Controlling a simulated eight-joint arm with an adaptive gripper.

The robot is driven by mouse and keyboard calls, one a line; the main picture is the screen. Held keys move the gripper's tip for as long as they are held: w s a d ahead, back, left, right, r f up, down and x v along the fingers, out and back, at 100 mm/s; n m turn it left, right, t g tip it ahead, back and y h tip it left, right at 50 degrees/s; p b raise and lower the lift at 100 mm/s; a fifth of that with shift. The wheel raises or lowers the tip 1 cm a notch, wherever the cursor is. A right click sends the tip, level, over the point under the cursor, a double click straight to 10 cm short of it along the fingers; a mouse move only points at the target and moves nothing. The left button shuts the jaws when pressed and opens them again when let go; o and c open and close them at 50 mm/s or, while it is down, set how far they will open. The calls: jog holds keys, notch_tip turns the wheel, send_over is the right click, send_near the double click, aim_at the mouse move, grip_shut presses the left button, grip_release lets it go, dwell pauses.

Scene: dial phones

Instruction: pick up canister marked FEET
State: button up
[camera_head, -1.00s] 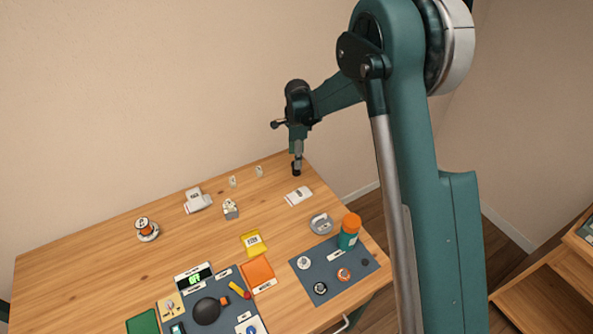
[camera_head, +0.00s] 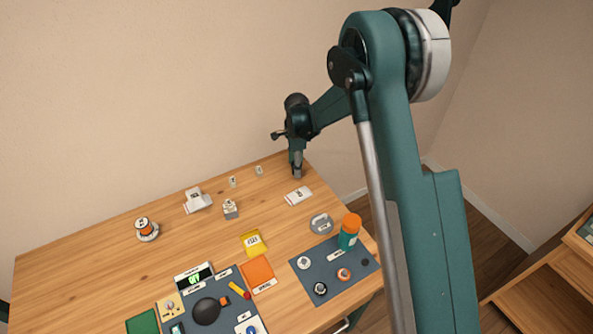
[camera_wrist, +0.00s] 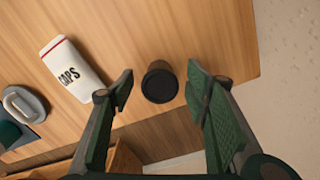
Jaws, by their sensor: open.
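A dark cylindrical canister (camera_wrist: 160,84) stands near the table's far right corner. No lettering shows on it, so I cannot read whether it is marked FEET. My gripper (camera_wrist: 161,88) is open, with one finger on each side of the canister in the wrist view and visible gaps between. In the head view my gripper (camera_head: 297,171) points down at that corner and largely hides the canister.
A white packet marked CAPS (camera_wrist: 72,70) lies left of the canister in the wrist view. The table edge is close to the canister. In the head view, an orange-capped bottle (camera_head: 350,232) stands on a dark mat (camera_head: 318,265).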

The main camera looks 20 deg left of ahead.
jog(key=shift+f, duration=0.1)
jog(key=shift+c, duration=0.2)
jog(key=c, duration=0.9)
